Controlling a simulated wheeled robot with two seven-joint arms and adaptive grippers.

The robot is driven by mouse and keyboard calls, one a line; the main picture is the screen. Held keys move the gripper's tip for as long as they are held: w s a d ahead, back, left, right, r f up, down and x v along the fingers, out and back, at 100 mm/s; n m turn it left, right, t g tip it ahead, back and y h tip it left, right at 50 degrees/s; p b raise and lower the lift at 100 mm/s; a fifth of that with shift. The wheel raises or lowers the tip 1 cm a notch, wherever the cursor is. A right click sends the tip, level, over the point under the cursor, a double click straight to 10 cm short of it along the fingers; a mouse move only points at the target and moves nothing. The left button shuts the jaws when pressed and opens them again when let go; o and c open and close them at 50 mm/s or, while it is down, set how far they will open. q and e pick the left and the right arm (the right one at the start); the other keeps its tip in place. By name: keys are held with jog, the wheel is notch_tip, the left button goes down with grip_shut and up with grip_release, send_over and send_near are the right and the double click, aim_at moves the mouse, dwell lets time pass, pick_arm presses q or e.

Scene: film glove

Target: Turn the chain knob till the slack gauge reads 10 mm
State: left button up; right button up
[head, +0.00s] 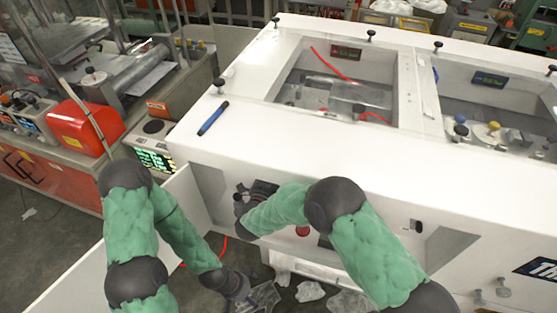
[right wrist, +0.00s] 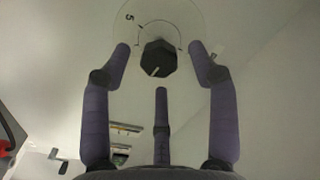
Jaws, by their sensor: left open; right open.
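A dark faceted knob (right wrist: 158,58) with a pale pointer line sits on a clear round dial (right wrist: 128,28) marked 5 in the right wrist view. My right gripper (right wrist: 160,52) is open, with a finger on each side of the knob and a gap to it; a third finger points at it from below. In the head view my right gripper (head: 250,198) is at the recess in the white machine's front, and the knob is hidden there. My left gripper (head: 240,288) hangs low and open beside the open door. I cannot make out a slack gauge reading.
The white machine (head: 240,140) has a blue marker (head: 213,118) on its top and glazed bays behind. An open white door (head: 95,275) stands left of the recess. Crumpled clear film (head: 310,291) lies below. A small slotted panel (right wrist: 125,130) shows under the knob.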

jog(key=v, duration=0.9)
dwell(0.3)
